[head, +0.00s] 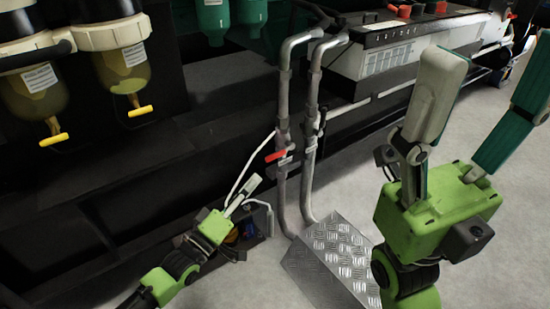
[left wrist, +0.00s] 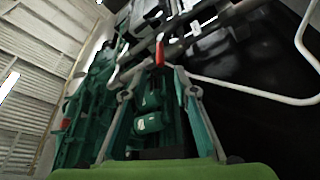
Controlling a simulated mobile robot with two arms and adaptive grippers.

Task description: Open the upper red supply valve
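The red valve handle (head: 276,155) sits on the left of two grey vertical pipes in the head view. A red handle (left wrist: 160,54) also shows just beyond my left fingertips in the left wrist view. My left gripper (head: 254,180) is below and left of the red handle, apart from it in the head view. Its fingers slant towards each other in the left wrist view (left wrist: 165,68); whether the tips meet is unclear. My right gripper (head: 486,112) is raised at the right, wide open and empty. No second red valve handle is clearly visible in the head view.
A white cable (head: 243,162) runs close by the left gripper. A metal tread-plate step (head: 340,250) stands at the foot of the pipes. Yellow-handled filter bowls (head: 122,70) hang at the upper left. Grey floor (head: 350,180) is clear right of the pipes.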

